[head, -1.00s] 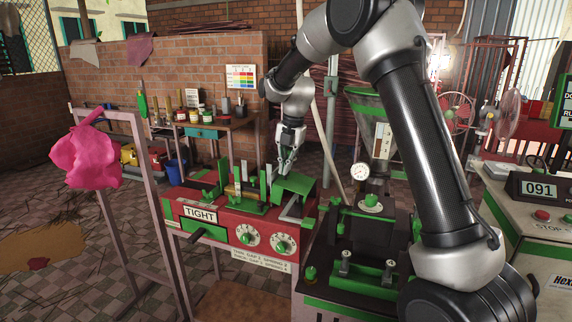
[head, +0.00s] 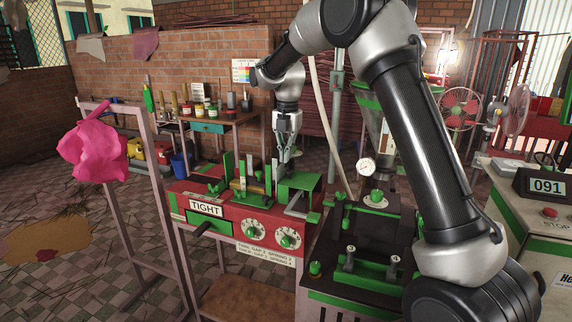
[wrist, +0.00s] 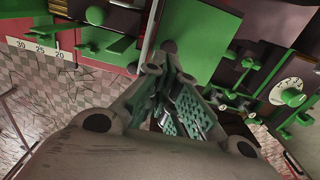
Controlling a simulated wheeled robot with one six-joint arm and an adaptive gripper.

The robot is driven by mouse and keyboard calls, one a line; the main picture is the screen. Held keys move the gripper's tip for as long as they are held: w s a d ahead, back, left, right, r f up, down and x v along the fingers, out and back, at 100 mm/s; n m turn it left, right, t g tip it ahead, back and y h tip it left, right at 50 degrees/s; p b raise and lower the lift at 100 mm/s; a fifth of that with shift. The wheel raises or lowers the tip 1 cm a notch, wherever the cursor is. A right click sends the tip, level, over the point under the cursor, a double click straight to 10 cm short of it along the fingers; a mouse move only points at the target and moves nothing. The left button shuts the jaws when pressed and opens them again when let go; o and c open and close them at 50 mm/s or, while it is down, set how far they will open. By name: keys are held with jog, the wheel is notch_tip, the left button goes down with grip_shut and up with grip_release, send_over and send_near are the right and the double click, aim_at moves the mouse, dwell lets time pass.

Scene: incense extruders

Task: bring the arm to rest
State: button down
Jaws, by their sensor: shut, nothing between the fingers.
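My gripper (head: 285,152) hangs from my raised arm over the back of the red and green machine (head: 225,221) marked TIGHT. In the head view its fingers point down close behind the machine's green parts, and I cannot tell whether they touch any. In the wrist view my gripper (wrist: 172,118) is shut and empty, with green pads on its fingers. The machine's green plate (wrist: 200,38) and a dial (wrist: 291,93) lie beyond the fingers there.
A dark extruder with a gauge (head: 365,167) stands right of the red machine. A pink cloth (head: 93,150) hangs on a frame (head: 140,185) at left. A workbench with jars (head: 222,122) is behind. A console (head: 545,185) reading 091 is at right. Open floor lies at left.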

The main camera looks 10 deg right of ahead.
notch_tip(320, 180, up, 7)
jog(key=s+d+m+t, duration=0.1)
jog(key=s+d+m, duration=0.4)
jog(key=s+m, duration=0.4)
jog(key=s+d+r+m+t, duration=0.1)
jog(key=s+d+m, duration=0.5)
jog(key=s, duration=1.2)
jog(key=s+d+m+t, duration=0.2)
jog(key=s+d+m, duration=0.4)
jog(key=s+m, duration=0.7)
jog(key=shift+s+d+r+m, duration=0.15)
jog(key=shift+r+m, duration=0.25)
jog(key=shift+m, duration=0.2)
